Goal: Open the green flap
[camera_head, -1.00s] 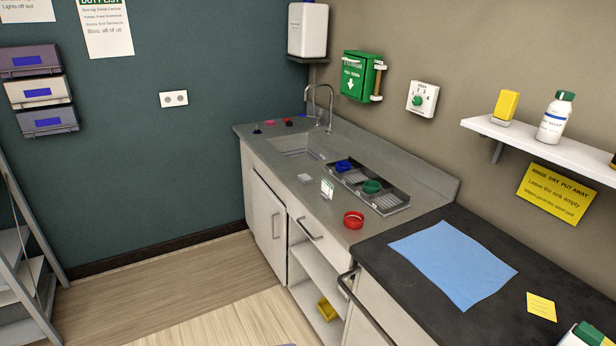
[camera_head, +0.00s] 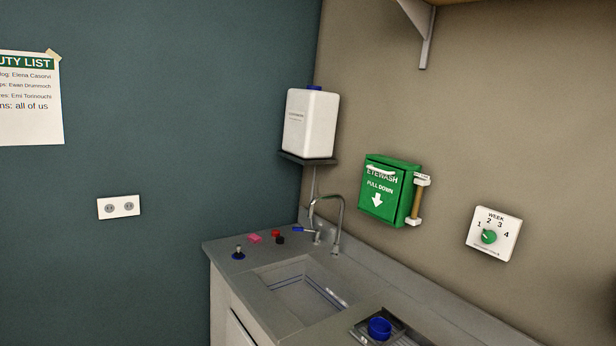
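The green flap (camera_head: 380,204) is the front of a green box on the beige wall, to the right of the faucet. It reads "EYEWASH PULL DOWN" with a white downward arrow, and a white handle-like strip runs along its top. The flap appears shut, flat against the box. A wooden rod (camera_head: 416,204) in a white holder is at the box's right side. My gripper is not in view.
Below is a grey counter with a sink (camera_head: 300,290), a faucet (camera_head: 330,220) and small coloured items. A white container (camera_head: 310,122) stands on a corner shelf left of the box. A week dial (camera_head: 492,234) is on the wall to the right. A bracket (camera_head: 418,32) hangs above.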

